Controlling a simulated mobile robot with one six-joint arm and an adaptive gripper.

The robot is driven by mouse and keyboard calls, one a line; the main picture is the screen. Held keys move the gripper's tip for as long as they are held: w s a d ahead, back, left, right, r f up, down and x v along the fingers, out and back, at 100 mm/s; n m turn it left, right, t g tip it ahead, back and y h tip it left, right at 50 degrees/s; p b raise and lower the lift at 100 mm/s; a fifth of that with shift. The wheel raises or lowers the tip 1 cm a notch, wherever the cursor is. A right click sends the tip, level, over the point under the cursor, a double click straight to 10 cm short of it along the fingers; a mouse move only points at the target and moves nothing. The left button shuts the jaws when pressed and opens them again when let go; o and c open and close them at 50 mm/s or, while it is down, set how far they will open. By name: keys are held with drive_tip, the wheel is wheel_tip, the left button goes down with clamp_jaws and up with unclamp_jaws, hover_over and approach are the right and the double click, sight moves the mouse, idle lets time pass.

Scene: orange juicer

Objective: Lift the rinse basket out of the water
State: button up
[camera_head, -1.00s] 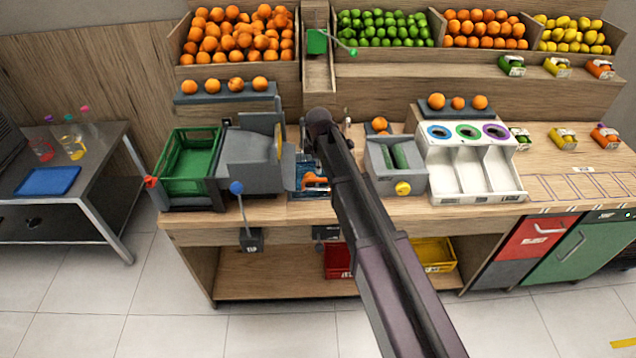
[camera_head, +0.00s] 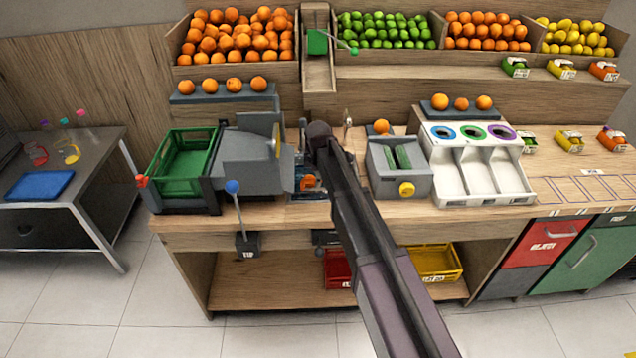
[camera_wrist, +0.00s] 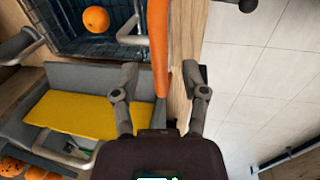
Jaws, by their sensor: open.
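The rinse basket is a dark wire basket (camera_wrist: 72,42) in blue water, at the upper left of the wrist view, with an orange (camera_wrist: 96,19) in it. A long orange handle (camera_wrist: 158,45) shows beside it. My gripper (camera_wrist: 160,72) is open, and the lower end of the handle lies between its fingers in the picture. I cannot tell if they touch it.
A grey machine (camera_head: 250,160) and a green crate (camera_head: 185,163) stand left of the basket. A grey box with a yellow knob (camera_head: 406,189) and a white three-slot unit (camera_head: 476,170) stand to the right. A blue-knobbed lever (camera_head: 233,187) rises at the counter's front.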

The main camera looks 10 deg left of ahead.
drive_tip(key=shift+w+f+b, duration=0.1)
drive_tip(key=shift+f+b, duration=0.2)
drive_tip(key=shift+f, duration=0.15)
clamp_jaws()
